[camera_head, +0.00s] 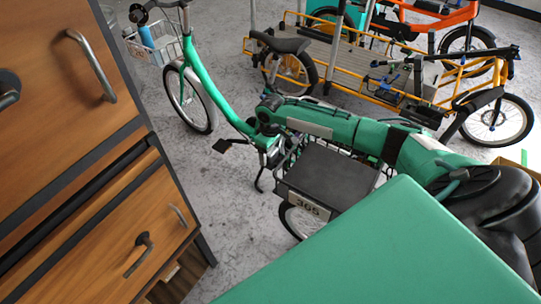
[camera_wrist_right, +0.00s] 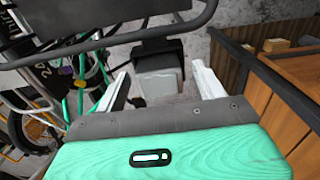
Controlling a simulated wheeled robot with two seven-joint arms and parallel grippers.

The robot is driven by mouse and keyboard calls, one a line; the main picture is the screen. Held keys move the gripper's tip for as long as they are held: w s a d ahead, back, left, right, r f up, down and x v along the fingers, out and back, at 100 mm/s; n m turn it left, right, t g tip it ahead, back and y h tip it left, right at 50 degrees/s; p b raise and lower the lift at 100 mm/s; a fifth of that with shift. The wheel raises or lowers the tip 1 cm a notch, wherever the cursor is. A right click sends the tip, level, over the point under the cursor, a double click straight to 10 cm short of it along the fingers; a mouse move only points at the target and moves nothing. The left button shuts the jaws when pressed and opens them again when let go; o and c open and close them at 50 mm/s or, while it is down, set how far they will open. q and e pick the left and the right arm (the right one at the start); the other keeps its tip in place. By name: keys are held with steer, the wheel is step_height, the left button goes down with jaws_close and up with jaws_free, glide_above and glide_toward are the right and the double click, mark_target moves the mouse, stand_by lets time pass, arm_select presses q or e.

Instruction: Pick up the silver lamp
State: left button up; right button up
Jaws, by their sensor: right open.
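A silver-grey boxy thing with a dark top, which looks like the silver lamp (camera_wrist_right: 158,62), shows in the right wrist view ahead of my right gripper (camera_wrist_right: 160,80). The two pale fingers are open, one on each side of it in the picture. I cannot tell whether they touch it. In the head view my right arm reaches in from the right, and the right gripper (camera_head: 272,148) is at the green bike, just left of the dark box on its rear. I cannot make out the lamp there. My left gripper is not in view.
The green bike (camera_head: 209,82) carries a dark box (camera_head: 330,175) with a number plate. A dark bar (camera_wrist_right: 110,38) crosses the wrist view close by. A wooden drawer cabinet (camera_head: 60,140) stands at left. A yellow cargo bike (camera_head: 405,98) stands behind. Grey floor (camera_head: 225,195) is bare between cabinet and bike.

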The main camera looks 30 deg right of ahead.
steer(key=c, duration=1.1)
